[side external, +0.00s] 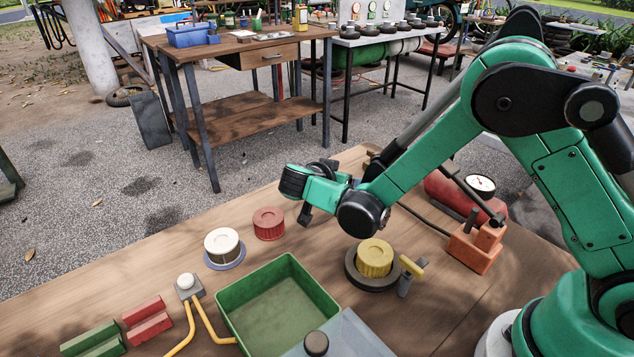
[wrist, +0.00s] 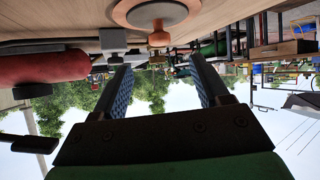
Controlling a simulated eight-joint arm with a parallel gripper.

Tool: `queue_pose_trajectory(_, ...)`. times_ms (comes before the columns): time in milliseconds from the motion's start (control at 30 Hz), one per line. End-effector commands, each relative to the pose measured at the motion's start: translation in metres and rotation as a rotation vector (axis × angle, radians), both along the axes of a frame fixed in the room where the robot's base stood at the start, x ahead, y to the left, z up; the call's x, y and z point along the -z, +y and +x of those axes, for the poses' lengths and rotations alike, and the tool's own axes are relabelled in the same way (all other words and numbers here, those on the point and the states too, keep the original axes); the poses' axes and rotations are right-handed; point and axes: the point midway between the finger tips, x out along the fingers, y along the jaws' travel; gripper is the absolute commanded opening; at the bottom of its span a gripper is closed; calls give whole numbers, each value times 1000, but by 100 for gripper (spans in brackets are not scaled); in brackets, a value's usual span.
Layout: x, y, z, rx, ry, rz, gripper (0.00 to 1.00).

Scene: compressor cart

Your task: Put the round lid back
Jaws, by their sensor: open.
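Three round, ribbed lid-like pieces show in the side view. The red one (side external: 268,223) lies on the bare bench. The cream one (side external: 222,243) sits on a blue-grey ring (side external: 226,263). The yellow one (side external: 374,257) sits in a dark ring (side external: 357,279). My gripper (side external: 316,190) is above the bench, behind and right of the red piece and apart from it. In the wrist view, my gripper (wrist: 160,68) is open with nothing between its fingers. An orange round piece with a grey disc (wrist: 157,12) shows beyond it; I cannot tell what it is.
A green tray (side external: 318,327) stands at the bench's front middle. Red blocks (side external: 147,320) and green blocks (side external: 92,341) lie left. A yellow hose piece (side external: 206,320) lies beside the tray. A red tank (side external: 447,197) with a gauge (side external: 481,184) and an orange block (side external: 474,248) stand right.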

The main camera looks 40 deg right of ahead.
Motion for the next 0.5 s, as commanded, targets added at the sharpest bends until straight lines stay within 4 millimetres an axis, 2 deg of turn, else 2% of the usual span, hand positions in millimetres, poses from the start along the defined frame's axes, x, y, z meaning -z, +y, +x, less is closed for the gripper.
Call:
queue_pose_trajectory(200, 14, -2, 2, 57, -78, -34, 68)
queue_pose_trajectory(500, 33, -35, 16, 58, -78, -33, 68)
